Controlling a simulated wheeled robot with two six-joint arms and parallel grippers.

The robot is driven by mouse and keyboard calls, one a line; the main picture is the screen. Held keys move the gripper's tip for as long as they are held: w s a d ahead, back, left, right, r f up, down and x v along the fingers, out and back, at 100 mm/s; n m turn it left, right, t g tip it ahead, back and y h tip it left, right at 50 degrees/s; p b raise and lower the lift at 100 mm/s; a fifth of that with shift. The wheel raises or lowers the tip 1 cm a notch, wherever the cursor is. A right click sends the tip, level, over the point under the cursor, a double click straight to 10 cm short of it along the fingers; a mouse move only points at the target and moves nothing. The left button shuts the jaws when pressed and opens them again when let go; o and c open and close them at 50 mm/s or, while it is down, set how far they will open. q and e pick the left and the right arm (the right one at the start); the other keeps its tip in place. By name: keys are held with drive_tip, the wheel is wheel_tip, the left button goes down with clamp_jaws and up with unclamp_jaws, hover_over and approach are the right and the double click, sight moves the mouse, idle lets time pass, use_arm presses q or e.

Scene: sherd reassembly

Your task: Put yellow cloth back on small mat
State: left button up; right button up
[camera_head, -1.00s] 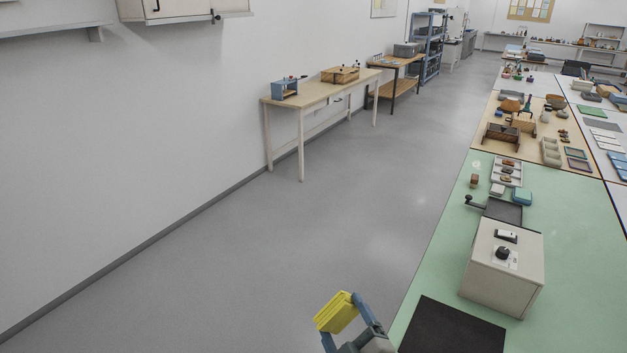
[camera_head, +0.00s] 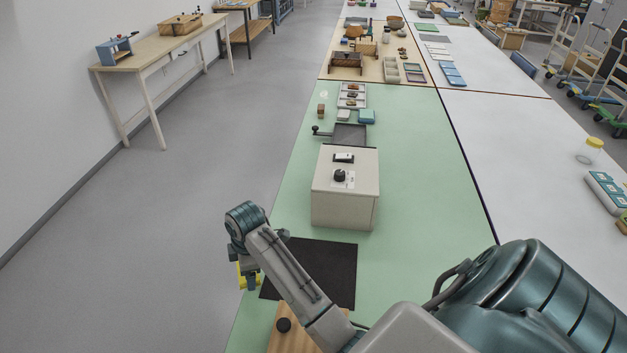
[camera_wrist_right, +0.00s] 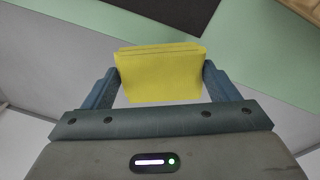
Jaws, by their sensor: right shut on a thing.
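The yellow cloth (camera_wrist_right: 160,78) is a folded, layered pad held between the two blue fingers of my right gripper (camera_wrist_right: 158,84). In the head view only bits of the yellow cloth (camera_head: 241,281) show, mostly hidden by my right gripper (camera_head: 248,281). The gripper is shut on the cloth beside the green table's left edge, left of a dark mat (camera_head: 335,268). The dark mat lies flat on the green top, partly hidden by my right arm; its edge also shows at the top of the wrist view (camera_wrist_right: 165,8). My left gripper is out of view.
A light box with a dark knob (camera_head: 345,195) stands behind the mat. The green top (camera_head: 425,190) is clear to the right of the box. Floor lies left of the table.

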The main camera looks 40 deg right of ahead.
drive_tip(key=shift+s+d+r+g, duration=0.1)
drive_tip(key=shift+d+r+g, duration=0.15)
drive_tip(key=shift+d+g, duration=0.45)
drive_tip(key=shift+s+d+r, duration=0.1)
drive_tip(key=shift+d, duration=0.25)
drive_tip(key=s+d+p, duration=0.1)
drive_tip(key=s+d, duration=0.1)
drive_tip(key=d, duration=0.2)
drive_tip(key=s+d+p, duration=0.2)
drive_tip(key=d, duration=0.2)
drive_tip(key=s+d+f+p, duration=0.1)
drive_tip(key=s+d, duration=0.2)
drive_tip(key=d, duration=0.2)
drive_tip(key=shift+d+p, duration=0.1)
drive_tip(key=shift+p, duration=0.25)
drive_tip(key=shift+s+d+f, duration=0.1)
drive_tip(key=shift+d+f, duration=0.05)
drive_tip(key=shift+d, duration=0.2)
drive_tip(key=shift+f, duration=0.2)
wheel_tip(320, 180, down, 2)
drive_tip(key=shift+f+p, duration=0.1)
drive_tip(key=shift+p, duration=0.55)
drive_tip(key=shift+f, duration=0.55)
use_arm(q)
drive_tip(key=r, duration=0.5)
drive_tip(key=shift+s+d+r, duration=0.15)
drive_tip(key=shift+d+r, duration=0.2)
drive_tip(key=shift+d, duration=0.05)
use_arm(e)
drive_tip(key=o, duration=0.8)
